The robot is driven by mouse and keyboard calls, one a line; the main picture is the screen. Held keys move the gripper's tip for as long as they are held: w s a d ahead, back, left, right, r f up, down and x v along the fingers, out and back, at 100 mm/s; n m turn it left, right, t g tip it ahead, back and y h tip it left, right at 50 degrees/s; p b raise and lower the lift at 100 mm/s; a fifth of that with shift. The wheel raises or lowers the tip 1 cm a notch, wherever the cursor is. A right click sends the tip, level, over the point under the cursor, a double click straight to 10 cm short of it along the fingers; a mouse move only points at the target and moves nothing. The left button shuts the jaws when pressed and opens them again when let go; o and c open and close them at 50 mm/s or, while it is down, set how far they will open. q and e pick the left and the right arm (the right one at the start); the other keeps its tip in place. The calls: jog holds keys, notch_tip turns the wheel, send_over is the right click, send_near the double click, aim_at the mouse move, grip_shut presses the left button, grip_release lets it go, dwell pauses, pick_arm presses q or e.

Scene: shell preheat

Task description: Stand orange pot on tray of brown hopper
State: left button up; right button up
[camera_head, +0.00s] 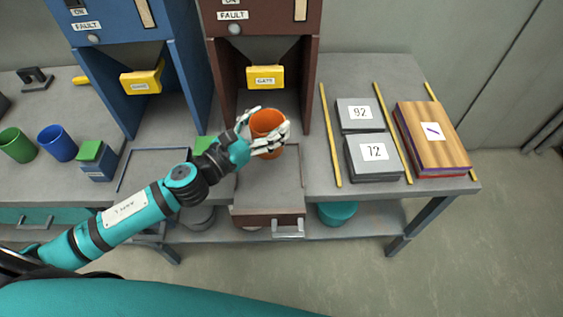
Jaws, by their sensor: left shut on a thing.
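The orange pot (266,123) is upright in my left gripper (268,140), at the mouth of the brown hopper (312,75). The gripper's fingers are shut around the pot's side. The pot is over the hopper's grey tray (288,165); I cannot tell whether its base touches the tray. A yellow gate handle (265,78) hangs in the hopper opening behind the pot. My left arm comes in from the lower left and covers part of the tray's left side. My right gripper is not in view.
Left of the arm stand a blue hopper (185,70), a blue pot (57,143), a green pot (17,145) and a blue box with a green top (97,160). To the right lie grey blocks (372,153), yellow rods (330,135) and a wooden board stack (432,135).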

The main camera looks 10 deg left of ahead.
pick_arm(q)
jog(key=f, duration=0.1)
jog(key=f+b, duration=0.1)
jog(key=f, duration=0.3)
jog(key=shift+a+f, duration=0.25)
jog(key=shift+a, duration=0.05)
notch_tip(320, 180, down, 3)
jog(key=shift+d+f+b, duration=0.1)
jog(key=shift+f+b, duration=0.05)
jog(key=shift+b, duration=0.5)
jog(key=shift+f, duration=0.35)
jog(key=o, duration=1.7)
jog(key=shift+o, duration=0.2)
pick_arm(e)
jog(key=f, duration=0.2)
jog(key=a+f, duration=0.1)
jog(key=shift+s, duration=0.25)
